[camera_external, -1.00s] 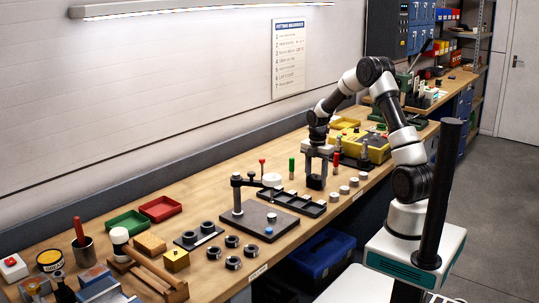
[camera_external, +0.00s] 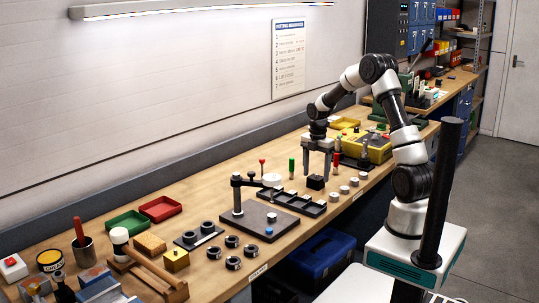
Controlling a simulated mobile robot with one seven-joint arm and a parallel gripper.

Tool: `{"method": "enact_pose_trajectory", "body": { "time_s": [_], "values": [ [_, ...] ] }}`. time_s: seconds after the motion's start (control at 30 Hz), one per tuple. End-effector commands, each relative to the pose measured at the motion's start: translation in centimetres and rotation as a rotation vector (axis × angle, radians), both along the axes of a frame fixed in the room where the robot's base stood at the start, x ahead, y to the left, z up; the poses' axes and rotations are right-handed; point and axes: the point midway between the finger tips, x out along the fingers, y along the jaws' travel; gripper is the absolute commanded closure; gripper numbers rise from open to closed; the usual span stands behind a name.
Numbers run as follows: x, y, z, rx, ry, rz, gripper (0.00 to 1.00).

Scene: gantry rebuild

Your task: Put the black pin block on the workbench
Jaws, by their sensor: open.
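The black pin block (camera_external: 316,182) is a small dark cube, sitting upright on the wooden workbench (camera_external: 285,253) near the right end of a black slotted tray. My gripper (camera_external: 317,176) points straight down over the block. Its two grey fingers are spread apart, one toward each side of the block, with the tips near its top. The jaws are open and nothing hangs between them. The exact gap between fingertips and block is too small to tell.
The black tray (camera_external: 296,206) lies just left of the block. Several metal cylinders (camera_external: 344,190) stand to its right. A post fixture (camera_external: 237,195) stands left.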

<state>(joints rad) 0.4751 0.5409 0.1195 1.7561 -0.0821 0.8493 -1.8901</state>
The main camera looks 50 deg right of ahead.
Motion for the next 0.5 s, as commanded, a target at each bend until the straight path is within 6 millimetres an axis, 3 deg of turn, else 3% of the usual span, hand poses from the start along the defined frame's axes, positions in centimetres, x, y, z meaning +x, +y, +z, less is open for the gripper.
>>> {"method": "enact_pose_trajectory", "body": {
  "time_s": [0.1, 0.3, 0.5],
  "values": [
    [0.1, -0.1, 3.0, -0.002, -0.004, -0.001, 0.35],
    [0.1, 0.0, 7.0, -0.001, -0.003, 0.0, 0.35],
    [0.0, 0.0, 9.1, 0.0, -0.001, 0.0, 0.35]
  ]
}}
